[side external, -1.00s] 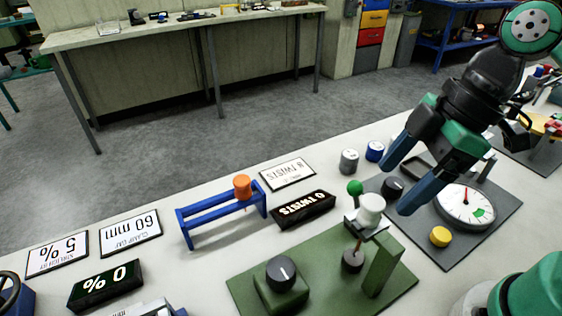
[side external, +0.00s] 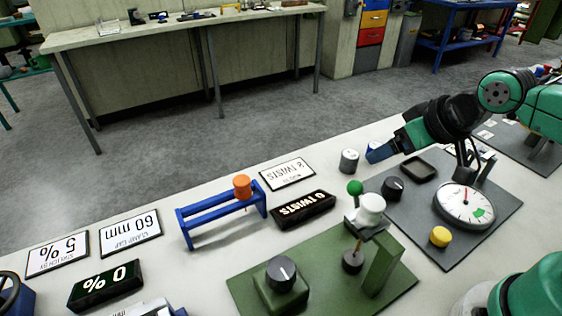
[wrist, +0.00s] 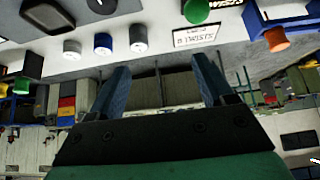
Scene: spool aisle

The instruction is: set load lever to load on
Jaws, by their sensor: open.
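A green knob (wrist: 196,10) also shows at the top of the wrist view. My gripper (wrist: 160,64) is open and empty, with its two blue fingers apart. In the side view it lies low, behind and to the right of the green ball, pointing left near the grey spool (side external: 349,160). Its fingers are mostly hidden or overlap the blue spool there.
A grey board holds a dial gauge (side external: 465,207), a yellow button (side external: 440,237), a black knob (side external: 392,188) and a dark tray (side external: 419,168). A black knob (side external: 281,272) sits on the green base. A blue rack (side external: 222,211) with an orange spool (side external: 242,186) stands left.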

